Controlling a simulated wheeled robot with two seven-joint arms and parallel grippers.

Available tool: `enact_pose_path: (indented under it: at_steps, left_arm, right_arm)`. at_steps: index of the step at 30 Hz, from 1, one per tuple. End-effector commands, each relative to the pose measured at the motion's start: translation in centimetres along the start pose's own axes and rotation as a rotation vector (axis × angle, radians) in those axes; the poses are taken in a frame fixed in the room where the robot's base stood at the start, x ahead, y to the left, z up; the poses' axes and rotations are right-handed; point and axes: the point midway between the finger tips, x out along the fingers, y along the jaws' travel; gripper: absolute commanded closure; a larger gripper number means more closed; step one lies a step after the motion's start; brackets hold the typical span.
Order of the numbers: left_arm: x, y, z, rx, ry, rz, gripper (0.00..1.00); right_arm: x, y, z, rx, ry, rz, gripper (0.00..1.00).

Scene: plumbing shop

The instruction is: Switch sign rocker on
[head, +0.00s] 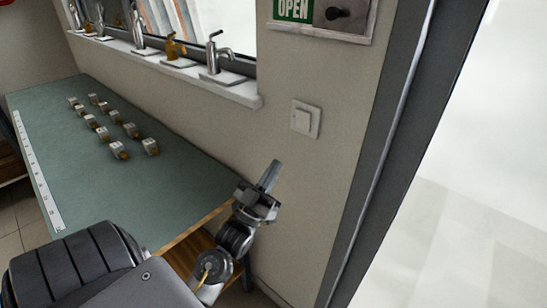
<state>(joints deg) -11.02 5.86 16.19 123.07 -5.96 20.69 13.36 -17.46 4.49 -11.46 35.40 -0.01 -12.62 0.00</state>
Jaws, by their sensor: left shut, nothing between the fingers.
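A white rocker switch (306,118) is mounted on the beige wall, right of the window sill. Whether it is on or off cannot be told. My right gripper is not in view.
A green-topped table (180,185) with several small metal fittings stands along the wall at left. Several taps, including a chrome one (213,58), stand on the window sill (180,70). A dark door frame (385,150) rises right of the switch. The wall around the switch is clear.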

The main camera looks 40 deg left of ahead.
Motion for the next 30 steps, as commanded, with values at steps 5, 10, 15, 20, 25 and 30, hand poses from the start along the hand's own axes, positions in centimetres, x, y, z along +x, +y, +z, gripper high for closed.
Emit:
enact_pose_path:
  at_steps: [5, 10, 15, 20, 25, 30]
  left_arm:
    - [-2.3, -0.1, 0.5, 0.001, -0.001, 0.0, 1.0]
    - [-2.8, 0.3, 0.2, 0.001, 0.002, 0.003, 1.0]
    - [-2.8, 0.5, 0.1, 0.001, 0.002, 0.004, 1.0]
    - [-2.8, 0.5, 0.2, 0.001, 0.002, 0.004, 1.0]
    - [-2.7, 0.5, 0.2, 0.001, 0.002, 0.004, 1.0]
    - [-2.8, 0.2, 1.0, 0.036, -0.039, -0.009, 1.0]
  right_arm:
    - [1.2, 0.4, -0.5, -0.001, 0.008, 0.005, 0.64]
    - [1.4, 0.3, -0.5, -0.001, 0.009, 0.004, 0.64]
    - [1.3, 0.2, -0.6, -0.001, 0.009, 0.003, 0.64]
    - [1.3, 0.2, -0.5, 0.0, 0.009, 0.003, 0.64]
    - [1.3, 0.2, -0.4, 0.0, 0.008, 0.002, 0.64]
    - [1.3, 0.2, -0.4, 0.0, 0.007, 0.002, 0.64]
